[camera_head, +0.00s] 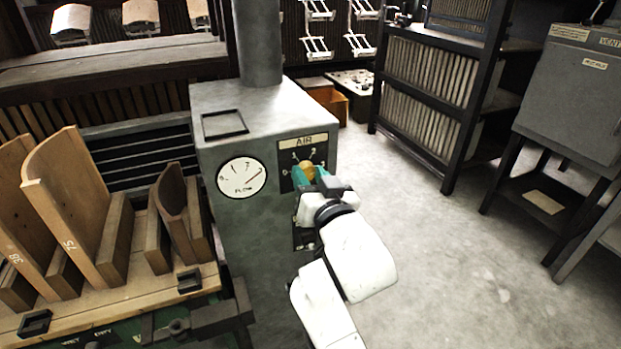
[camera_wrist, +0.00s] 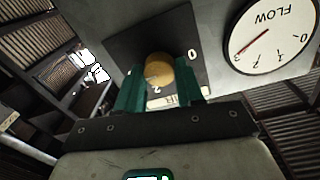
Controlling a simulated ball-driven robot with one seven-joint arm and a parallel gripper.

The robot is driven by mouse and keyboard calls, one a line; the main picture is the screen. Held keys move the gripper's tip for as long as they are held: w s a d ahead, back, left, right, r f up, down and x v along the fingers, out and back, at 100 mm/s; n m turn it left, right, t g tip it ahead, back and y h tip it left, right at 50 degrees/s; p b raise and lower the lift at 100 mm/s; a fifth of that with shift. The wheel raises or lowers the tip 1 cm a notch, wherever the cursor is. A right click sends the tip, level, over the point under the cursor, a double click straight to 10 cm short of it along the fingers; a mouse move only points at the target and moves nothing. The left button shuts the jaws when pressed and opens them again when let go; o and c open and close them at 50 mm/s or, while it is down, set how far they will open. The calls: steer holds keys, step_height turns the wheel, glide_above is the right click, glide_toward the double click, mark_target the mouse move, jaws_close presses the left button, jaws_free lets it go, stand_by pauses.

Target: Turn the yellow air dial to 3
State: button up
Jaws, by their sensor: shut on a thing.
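The yellow air dial (camera_head: 307,170) sits on a dark plate under an "AIR" label on the front of a grey cabinet (camera_head: 262,115). In the head view numbers show around its upper side, with 0 at the left. My gripper (camera_head: 310,178) is at the dial, its green fingers on either side of the knob. In the wrist view the dial (camera_wrist: 159,70) lies between the fingertips (camera_wrist: 160,80), and the gripper is shut on it. The dial's lower part is hidden by the gripper in the head view. I cannot tell its pointer's setting.
A round white FLOW gauge (camera_head: 241,177) is left of the dial; it also shows in the wrist view (camera_wrist: 268,38). A bench with wooden forms (camera_head: 75,215) stands at the left. A dark shelf rack (camera_head: 435,85) and grey box (camera_head: 570,95) stand right. Floor between is clear.

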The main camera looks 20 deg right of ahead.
steer(key=shift+f, duration=0.2)
steer(key=o, duration=1.1)
steer(key=shift+r, duration=0.1)
steer(key=shift+c, duration=0.2)
steer(key=s, duration=1)
steer(key=shift+s+a, duration=0.3)
steer(key=shift+s, duration=0.1)
